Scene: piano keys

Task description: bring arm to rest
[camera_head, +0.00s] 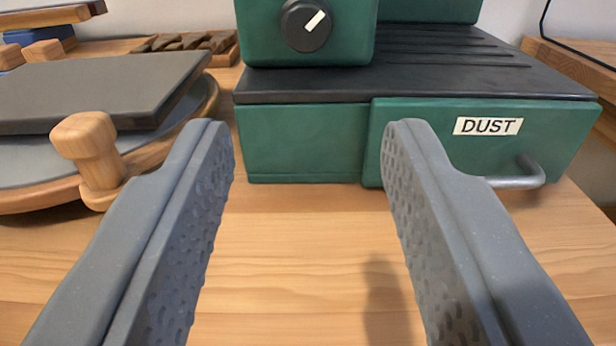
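My gripper (307,150) fills the lower part of the view. Its two grey fingers with dimpled inner pads are wide apart, and nothing is between them. Bare wooden tabletop shows through the gap. The fingertips appear in front of a green machine (300,145) with a black ribbed top; I cannot tell how far off it is. No piano keys are recognisable in this view.
The machine has a drawer (430,150) labelled DUST with a metal handle (520,178) at right, and a black knob (306,25) above. At left, a dark slab (100,90) lies over a round wooden-rimmed disc beside a wooden knob (88,150). The table (300,270) in front is clear.

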